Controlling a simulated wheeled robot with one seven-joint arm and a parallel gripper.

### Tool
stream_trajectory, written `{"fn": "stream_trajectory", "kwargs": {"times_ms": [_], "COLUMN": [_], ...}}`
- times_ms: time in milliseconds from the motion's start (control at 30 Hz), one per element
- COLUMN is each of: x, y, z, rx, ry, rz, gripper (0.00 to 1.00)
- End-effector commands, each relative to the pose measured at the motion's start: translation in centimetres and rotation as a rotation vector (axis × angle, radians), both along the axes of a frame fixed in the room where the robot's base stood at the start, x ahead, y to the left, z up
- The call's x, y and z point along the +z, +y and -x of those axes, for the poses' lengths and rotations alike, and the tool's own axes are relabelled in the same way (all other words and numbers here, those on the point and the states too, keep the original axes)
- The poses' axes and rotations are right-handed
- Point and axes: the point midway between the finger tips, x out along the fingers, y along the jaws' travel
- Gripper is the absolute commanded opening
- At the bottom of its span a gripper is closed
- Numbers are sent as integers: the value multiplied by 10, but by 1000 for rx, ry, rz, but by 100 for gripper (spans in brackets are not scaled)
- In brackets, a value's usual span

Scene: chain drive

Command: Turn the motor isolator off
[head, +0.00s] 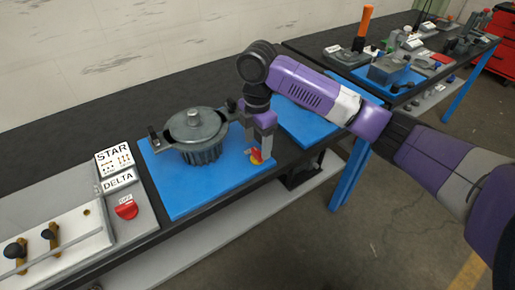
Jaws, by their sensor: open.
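A small red and yellow part (255,156), which looks like a rotary isolator knob, sits at the right front edge of a blue mat (188,198). My gripper (262,150) points down right at it and partly covers it. The jaws are open; I cannot tell whether they touch the knob or which way it is turned. A second red knob (126,210) is on a grey panel at the left, below a small white label that seems to read OFF. A grey ribbed motor-like housing (197,132) stands on the blue mat, left of my gripper.
STAR (113,156) and DELTA (119,181) labels mark the left panel. A white board (60,250) with black-knobbed levers lies at front left. More blue mats, an orange-handled tool (366,22) and small parts fill the bench at right. A red cabinet (496,55) stands beyond.

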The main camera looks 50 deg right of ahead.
Motion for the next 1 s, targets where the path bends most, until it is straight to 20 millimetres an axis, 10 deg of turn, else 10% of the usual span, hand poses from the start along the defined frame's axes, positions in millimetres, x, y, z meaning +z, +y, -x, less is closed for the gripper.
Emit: {"fn": "stream_trajectory", "kwargs": {"times_ms": [333, 1000], "x": [46, 51], "y": [0, 0], "z": [0, 0], "rx": [1, 1], "ry": [1, 1], "rz": [1, 0], "gripper": [65, 65]}}
